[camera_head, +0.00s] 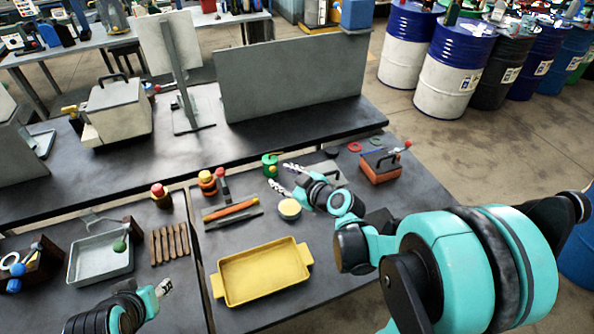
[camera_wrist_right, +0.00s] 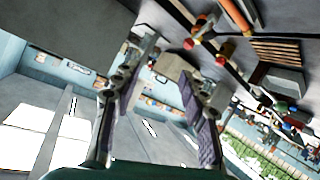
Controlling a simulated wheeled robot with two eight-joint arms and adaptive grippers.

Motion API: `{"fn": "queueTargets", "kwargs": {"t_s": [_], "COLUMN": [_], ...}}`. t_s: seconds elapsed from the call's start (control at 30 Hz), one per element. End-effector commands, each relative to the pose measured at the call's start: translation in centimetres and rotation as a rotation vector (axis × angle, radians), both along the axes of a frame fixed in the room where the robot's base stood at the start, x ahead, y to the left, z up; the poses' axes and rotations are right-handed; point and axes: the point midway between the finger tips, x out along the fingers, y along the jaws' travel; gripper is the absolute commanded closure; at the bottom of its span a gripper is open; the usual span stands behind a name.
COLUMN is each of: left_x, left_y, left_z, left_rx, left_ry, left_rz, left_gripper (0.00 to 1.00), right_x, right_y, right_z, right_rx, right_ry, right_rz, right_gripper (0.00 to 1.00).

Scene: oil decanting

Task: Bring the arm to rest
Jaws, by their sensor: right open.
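My right arm reaches in from the right in the head view. Its gripper (camera_head: 281,177) is open, its two fingers apart and pointing left above the dark table. Nothing shows between the fingers, and the right wrist view (camera_wrist_right: 168,65) also shows them spread and empty. A green container (camera_head: 270,165) is close to the fingertips in the picture; whether they touch I cannot tell. A small round tin with a pale yellow top (camera_head: 289,209) stands just below the fingers. My left gripper (camera_head: 164,287) is at the lower left, small and partly seen, its jaws unclear.
A yellow tray (camera_head: 262,272) lies at the table's front. A grey tray (camera_head: 100,260) is at the left. A red toolbox (camera_head: 380,168) stands right of the right gripper. Orange-and-black tools (camera_head: 232,210) lie left. A grey panel (camera_head: 290,80) stands behind. Drums (camera_head: 453,70) stand at the back right.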

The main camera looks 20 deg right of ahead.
Motion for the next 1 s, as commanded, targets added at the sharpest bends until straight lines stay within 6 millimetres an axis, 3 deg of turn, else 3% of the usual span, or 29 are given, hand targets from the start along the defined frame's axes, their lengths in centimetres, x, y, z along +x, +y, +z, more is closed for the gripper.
{"fn": "queueTargets", "kwargs": {"t_s": [0.37, 0.47, 0.63, 0.8, 1.0], "left_x": [0.0, 0.0, 0.0, 0.0, 0.0], "left_y": [0.0, 0.0, 0.0, 0.0, 0.0], "left_z": [-0.8, -2.2, -5.0, -7.3, -8.8], "left_rx": [0.000, 0.000, 0.000, 0.000, 0.000], "left_ry": [0.000, 0.000, 0.000, 0.000, 0.000], "left_rz": [0.000, 0.000, 0.000, 0.000, 0.000], "left_gripper": [0.56, 0.56, 0.56, 0.56, 0.56], "right_x": [-1.2, -3.3, -8.9, -14.8, -19.1], "right_y": [1.2, 2.5, 4.3, 4.0, 2.6], "right_z": [-0.5, -1.6, -4.4, -6.9, -8.5], "right_rx": [0.030, 0.066, 0.127, 0.164, 0.185], "right_ry": [0.048, 0.138, 0.343, 0.495, 0.568], "right_rz": [-0.006, -0.023, -0.121, -0.287, -0.453], "right_gripper": [0.57, 0.57, 0.57, 0.57, 0.57]}}
